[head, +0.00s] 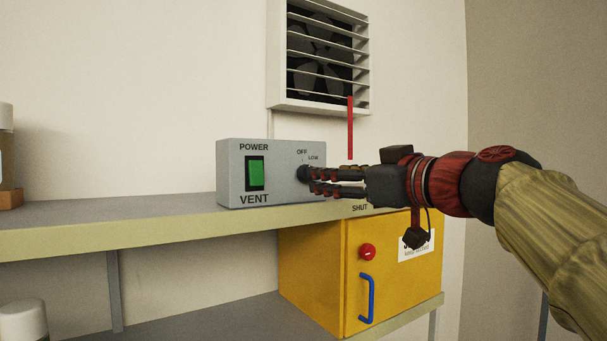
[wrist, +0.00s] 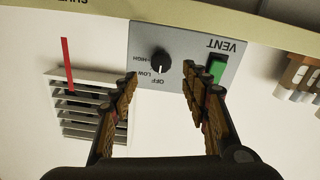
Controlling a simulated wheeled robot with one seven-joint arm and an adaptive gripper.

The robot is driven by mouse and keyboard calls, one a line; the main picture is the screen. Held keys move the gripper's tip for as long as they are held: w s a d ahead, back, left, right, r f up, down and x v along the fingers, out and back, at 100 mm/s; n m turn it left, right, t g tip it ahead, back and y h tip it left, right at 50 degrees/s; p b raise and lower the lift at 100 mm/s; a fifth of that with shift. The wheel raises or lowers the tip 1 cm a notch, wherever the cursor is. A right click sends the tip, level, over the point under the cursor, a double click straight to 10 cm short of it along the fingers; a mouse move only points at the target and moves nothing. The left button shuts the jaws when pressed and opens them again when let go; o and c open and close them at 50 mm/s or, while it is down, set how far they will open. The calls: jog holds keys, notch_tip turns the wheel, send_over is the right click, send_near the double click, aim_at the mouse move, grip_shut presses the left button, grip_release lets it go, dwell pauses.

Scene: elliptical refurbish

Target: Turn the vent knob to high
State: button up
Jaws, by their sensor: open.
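The grey vent control box (head: 230,175) stands on the shelf, with a black round knob (head: 303,173) on the right of its face. In the wrist view the box appears upside down and the knob (wrist: 160,60) shows clearly. Its white mark points toward the OFF and LOW labels, away from HIGH. My gripper (head: 312,180) is open and empty at the box face; in the wrist view its fingertips (wrist: 160,73) lie either side of the knob, not visibly touching it. In the head view the fingers hide the labels right of the knob.
A green power switch (head: 256,173) sits left of the knob. A louvred vent fan (head: 320,55) with a red strip (head: 350,128) is on the wall above. A yellow cabinet (head: 310,270) stands below the shelf (head: 120,225). White-capped bottles (head: 5,150) are at far left.

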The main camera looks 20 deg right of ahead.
aim_at(306, 174)
jog(key=p+x, duration=0.2)
jog(key=x, duration=0.5)
jog(key=shift+a+f, duration=0.1)
jog(key=shift+c, duration=0.4)
jog(key=c, duration=1.1)
jog(key=shift+o, duration=0.2)
jog(key=shift+m+b, duration=0.3)
jog(key=shift+b, duration=0.1)
jog(key=shift+m+b, duration=1.2)
jog(key=shift+m, duration=7.4)
